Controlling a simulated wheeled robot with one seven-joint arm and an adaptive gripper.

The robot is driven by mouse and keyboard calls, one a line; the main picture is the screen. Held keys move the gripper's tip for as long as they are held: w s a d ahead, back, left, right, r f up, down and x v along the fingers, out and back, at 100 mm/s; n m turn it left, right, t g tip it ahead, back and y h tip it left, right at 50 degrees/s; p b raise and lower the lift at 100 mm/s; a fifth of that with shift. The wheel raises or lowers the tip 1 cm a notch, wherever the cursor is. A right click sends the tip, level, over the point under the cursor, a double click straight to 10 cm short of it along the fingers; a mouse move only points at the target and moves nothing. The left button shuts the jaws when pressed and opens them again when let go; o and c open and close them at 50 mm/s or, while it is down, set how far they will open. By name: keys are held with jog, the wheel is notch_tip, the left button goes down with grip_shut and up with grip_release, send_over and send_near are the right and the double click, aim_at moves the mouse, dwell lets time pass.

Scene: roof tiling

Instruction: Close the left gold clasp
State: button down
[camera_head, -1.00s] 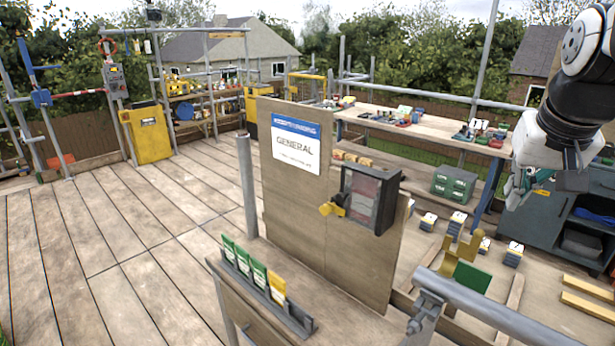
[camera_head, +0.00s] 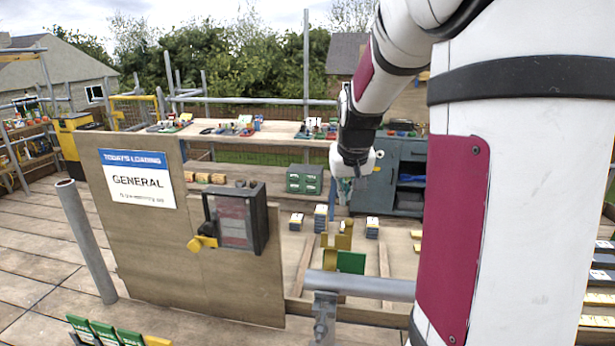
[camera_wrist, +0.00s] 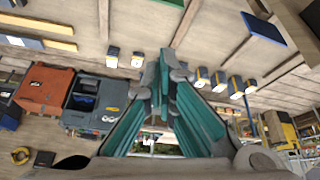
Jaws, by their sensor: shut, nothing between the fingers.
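A yellow-gold clasp-like part (camera_head: 203,243) sticks out at the lower left of a dark box (camera_head: 240,218) with a clear front, fixed on the brown sign board. I cannot tell whether it is open or closed. A gold bracket (camera_head: 343,236) stands behind a green panel farther right; I cannot tell whether it is a clasp. My gripper (camera_head: 345,190) hangs beyond and to the right of the dark box, apart from it. In the wrist view my teal-padded gripper fingers (camera_wrist: 165,62) meet at the tips with nothing between them. No clasp is recognisable close to them.
The sign board (camera_head: 112,225) stands upright in front of me. A grey pipe rail (camera_head: 372,288) crosses the lower right. A green case (camera_head: 304,179) and a grey cabinet (camera_head: 403,150) stand behind. An orange case (camera_wrist: 45,88) shows in the wrist view.

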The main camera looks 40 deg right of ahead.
jog(key=s+a, duration=0.1)
jog(key=s+a+f+p, duration=0.1)
jog(key=s, duration=0.1)
jog(key=shift+f, duration=0.2)
jog(key=shift+a+b, duration=0.1)
jog(key=shift+b, duration=0.45)
